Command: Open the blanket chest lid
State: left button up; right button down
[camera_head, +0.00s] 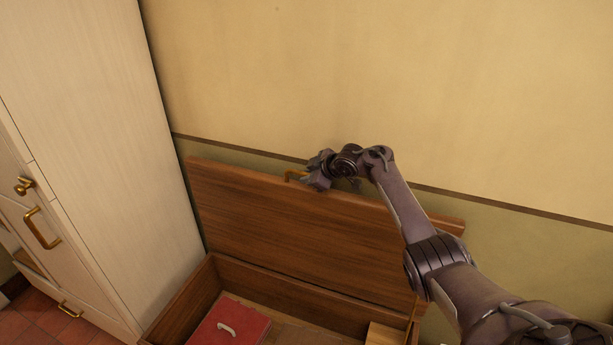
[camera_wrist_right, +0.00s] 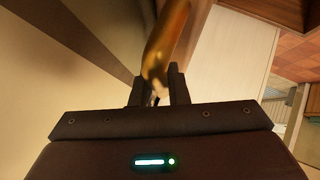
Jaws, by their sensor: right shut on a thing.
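The blanket chest lid (camera_head: 290,225) is a brown wooden panel. It stands raised, near upright, close to the wall behind the chest (camera_head: 185,300). A brass handle (camera_head: 293,175) is at its top edge. My right gripper (camera_head: 316,172) is at the top edge of the lid, shut on the brass handle. In the right wrist view the handle (camera_wrist_right: 164,45) runs between the two dark fingers (camera_wrist_right: 158,88). My arm covers part of the lid's right side. The chest's inside is visible below. My left gripper is not in view.
A pale wardrobe (camera_head: 95,150) with brass handles stands close on the left. The yellow wall (camera_head: 400,80) is behind the lid.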

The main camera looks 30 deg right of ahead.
jog(key=shift+f, duration=0.1)
jog(key=c, duration=1.5)
grip_release()
jog(key=shift+a, duration=0.1)
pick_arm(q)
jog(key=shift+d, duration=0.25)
pick_arm(e)
jog(key=shift+o, duration=0.5)
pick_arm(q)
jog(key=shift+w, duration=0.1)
pick_arm(e)
jog(key=shift+s+d+r, duration=0.2)
jog(key=shift+s+r, duration=0.2)
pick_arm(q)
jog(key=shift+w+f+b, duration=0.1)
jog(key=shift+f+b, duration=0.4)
pick_arm(e)
jog(key=v, duration=0.6)
jog(key=shift+s+r, duration=0.2)
jog(key=shift+s, duration=0.1)
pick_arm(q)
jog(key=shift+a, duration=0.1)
